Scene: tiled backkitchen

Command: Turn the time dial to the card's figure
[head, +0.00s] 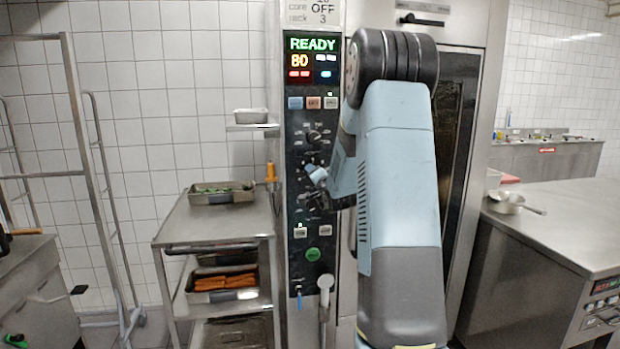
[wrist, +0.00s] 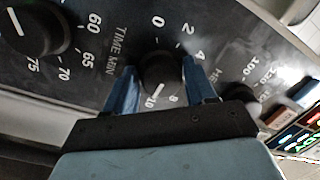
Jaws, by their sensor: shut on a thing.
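The time dial (wrist: 162,68) is a black round knob on the dark control panel (head: 296,250), with "TIME MIN" printed beside it. Figures 0, 2, 4, 8 and 10 show around it in the wrist view. A white mark on its edge points about at the 10. My gripper (wrist: 160,88) is shut on the dial, a blue finger on each side. In the head view my gripper (head: 316,174) reaches the panel, and my arm hides part of it. The card (head: 314,13) is cut off at the top; "core OFF" and "rack 3" are readable, the line above is not.
A core dial (wrist: 35,25) with figures 60 to 75 and another dial (wrist: 238,95) near 100 and 120 sit close on either side. The display (head: 313,58) reads READY and 80. A steel trolley (head: 215,235) stands left, a counter (head: 570,225) right.

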